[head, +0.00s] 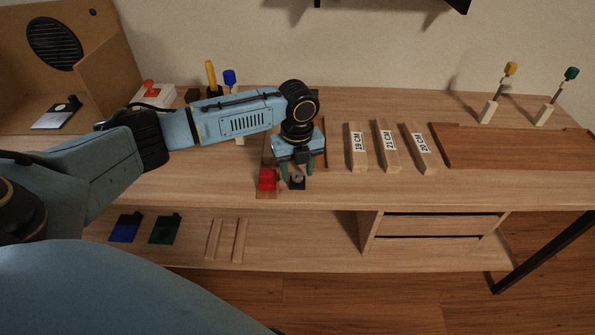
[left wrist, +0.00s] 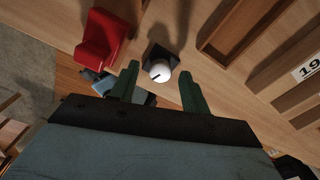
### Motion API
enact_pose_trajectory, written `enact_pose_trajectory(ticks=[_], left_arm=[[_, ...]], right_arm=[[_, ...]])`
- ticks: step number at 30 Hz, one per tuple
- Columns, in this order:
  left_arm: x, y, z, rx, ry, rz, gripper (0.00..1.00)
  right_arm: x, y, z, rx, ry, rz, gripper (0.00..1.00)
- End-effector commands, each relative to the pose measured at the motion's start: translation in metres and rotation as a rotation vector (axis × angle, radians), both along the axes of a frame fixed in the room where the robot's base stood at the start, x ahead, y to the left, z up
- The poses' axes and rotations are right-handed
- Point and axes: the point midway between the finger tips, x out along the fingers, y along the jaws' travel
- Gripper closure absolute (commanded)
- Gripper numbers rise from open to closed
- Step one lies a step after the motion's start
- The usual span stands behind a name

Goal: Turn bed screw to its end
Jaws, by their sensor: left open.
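A small round white knob with a dark slot, which looks like the bed screw (left wrist: 160,71), sits on a black square base (left wrist: 162,52) at the table's front edge. In the head view the black base (head: 297,186) shows just below my left gripper (head: 298,173), which points down and partly hides the knob. In the left wrist view the two green fingers of my left gripper (left wrist: 159,82) are open, one on either side of the knob. I cannot tell whether they touch it. My right gripper is not in view.
A red block (head: 267,179) stands close to the left of the screw. Labelled wooden bars (head: 358,148) stand to the right, beside a brown board (head: 500,150). A lower shelf (head: 300,240) lies below. A cardboard box (head: 65,60) is at the back left.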

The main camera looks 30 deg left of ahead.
Motion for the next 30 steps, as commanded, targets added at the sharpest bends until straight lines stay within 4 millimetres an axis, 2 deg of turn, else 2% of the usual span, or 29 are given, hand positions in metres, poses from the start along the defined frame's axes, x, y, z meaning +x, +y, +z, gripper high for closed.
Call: enact_pose_trajectory(ticks=[10, 21, 30], left_arm=[[0.000, 0.000, -0.005, 0.000, -0.001, 0.000, 0.53], [0.000, 0.000, -0.004, -0.001, -0.001, 0.000, 0.98], [0.000, 0.000, -0.002, -0.001, 0.002, 0.043, 0.98]], right_arm=[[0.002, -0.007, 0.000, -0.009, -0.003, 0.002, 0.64], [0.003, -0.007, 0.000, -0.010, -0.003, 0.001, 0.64], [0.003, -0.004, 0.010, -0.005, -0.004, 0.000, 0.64]])
